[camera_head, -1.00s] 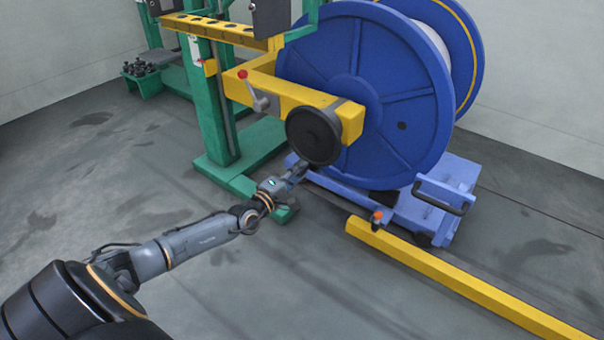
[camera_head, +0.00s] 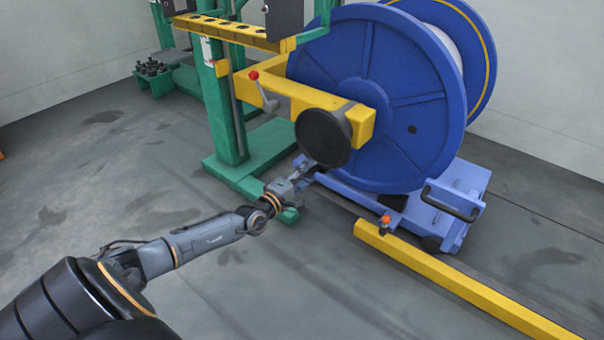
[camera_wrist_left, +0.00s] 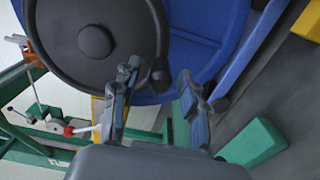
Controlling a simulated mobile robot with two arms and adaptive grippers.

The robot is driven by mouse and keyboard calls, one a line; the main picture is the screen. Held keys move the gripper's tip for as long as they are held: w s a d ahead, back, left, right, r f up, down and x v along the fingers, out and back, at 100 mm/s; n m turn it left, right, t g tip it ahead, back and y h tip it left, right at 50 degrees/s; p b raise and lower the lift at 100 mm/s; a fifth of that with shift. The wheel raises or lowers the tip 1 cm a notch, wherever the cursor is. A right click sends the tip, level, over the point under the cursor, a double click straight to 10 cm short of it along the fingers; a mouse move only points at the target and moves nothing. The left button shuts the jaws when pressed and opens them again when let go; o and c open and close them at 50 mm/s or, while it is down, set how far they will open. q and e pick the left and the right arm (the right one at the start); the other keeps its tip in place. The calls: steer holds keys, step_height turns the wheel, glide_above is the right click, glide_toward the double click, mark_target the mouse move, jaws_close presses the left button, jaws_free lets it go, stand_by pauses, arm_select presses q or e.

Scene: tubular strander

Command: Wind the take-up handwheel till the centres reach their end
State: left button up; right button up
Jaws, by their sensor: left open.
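The black take-up handwheel (camera_head: 324,137) is on the end of the yellow arm (camera_head: 318,98), in front of the big blue reel (camera_head: 378,90). My left gripper (camera_head: 308,172) is just below the wheel's lower rim. The reel's centres are hidden. My right gripper is not in view.
A red-knobbed lever (camera_head: 263,90) stands on the yellow arm left of the wheel. A green post and foot (camera_head: 236,170) stand left of the gripper. A blue cradle (camera_head: 462,200) and a yellow floor rail (camera_head: 450,275) lie to the right. The floor at front is clear.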

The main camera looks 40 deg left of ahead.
arm_select(q)
steer(key=s, duration=1.2)
steer(key=shift+a, duration=0.25)
